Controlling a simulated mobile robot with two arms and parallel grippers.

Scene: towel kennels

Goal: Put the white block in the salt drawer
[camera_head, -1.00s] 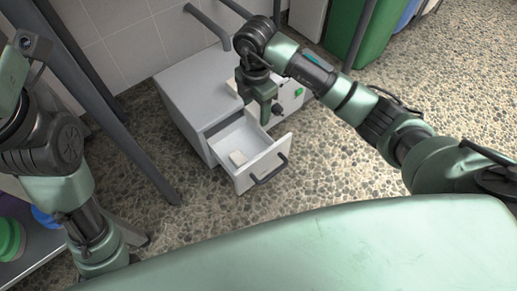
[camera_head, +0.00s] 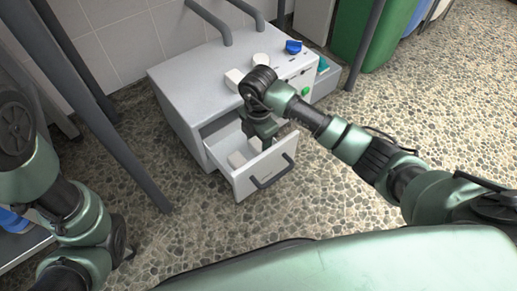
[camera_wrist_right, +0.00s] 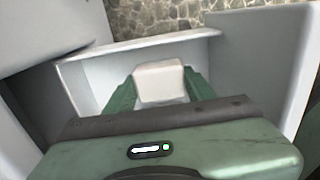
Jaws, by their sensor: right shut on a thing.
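The grey drawer (camera_head: 246,181) stands pulled out of the white cabinet, its dark handle facing front. My right gripper (camera_head: 263,144) points down into the open drawer. In the right wrist view, the gripper (camera_wrist_right: 160,92) is shut on a white block (camera_wrist_right: 160,78), with a green finger on each side and the drawer wall (camera_wrist_right: 140,46) just beyond.
The cabinet top (camera_head: 190,78) carries a white block-like piece (camera_head: 233,78), a round white piece (camera_head: 260,60) and a blue piece (camera_head: 293,47). A green bin (camera_head: 378,35) stands behind, right. Dark slanted posts cross the left. Pebbled floor (camera_head: 330,200) is clear in front.

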